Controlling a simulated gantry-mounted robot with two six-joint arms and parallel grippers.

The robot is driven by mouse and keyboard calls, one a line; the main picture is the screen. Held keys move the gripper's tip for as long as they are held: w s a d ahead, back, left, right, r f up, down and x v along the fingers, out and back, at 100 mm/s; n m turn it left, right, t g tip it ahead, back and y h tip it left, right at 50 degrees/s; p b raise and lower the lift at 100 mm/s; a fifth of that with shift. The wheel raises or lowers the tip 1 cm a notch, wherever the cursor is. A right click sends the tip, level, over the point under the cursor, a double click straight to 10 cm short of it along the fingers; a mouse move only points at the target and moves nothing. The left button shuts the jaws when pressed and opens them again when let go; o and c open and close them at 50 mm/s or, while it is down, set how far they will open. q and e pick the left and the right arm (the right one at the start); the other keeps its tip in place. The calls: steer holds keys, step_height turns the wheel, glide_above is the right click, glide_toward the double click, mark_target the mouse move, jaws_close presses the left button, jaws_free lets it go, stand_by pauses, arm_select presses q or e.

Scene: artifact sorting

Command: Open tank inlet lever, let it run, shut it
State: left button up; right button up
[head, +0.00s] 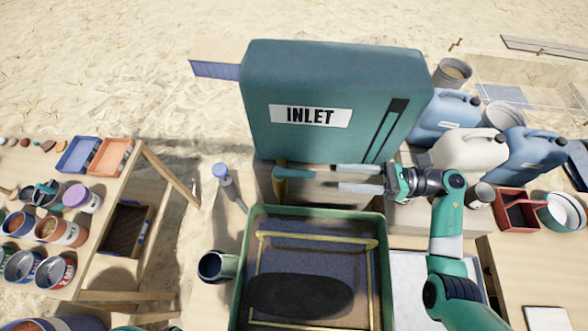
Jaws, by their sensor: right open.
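The teal tank (340,85) stands at the top centre, with a white INLET label (310,116) and a dark vertical slot at its right. Below its front left edge is a small teal and yellow-brown fitting (281,178), which looks like the inlet lever; I cannot tell its exact setting. My right gripper (340,178) is open, its two pale fingers pointing left toward the fitting, apart from it and with nothing between them. My left gripper is not in view. I cannot make out any running water.
A green-rimmed basin (376,222) with a yellow frame and dark contents lies below the tank. Blue and white jugs (470,150) crowd the right. A table (118,180) at left holds paint cans and trays. A dark green cup (217,266) stands beside the basin.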

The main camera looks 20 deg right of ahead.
mark_target(284, 172)
steer(key=x, duration=1.1)
steer(key=shift+a, duration=0.1)
steer(key=shift+c, duration=0.3)
jaws_close()
stand_by(0.6)
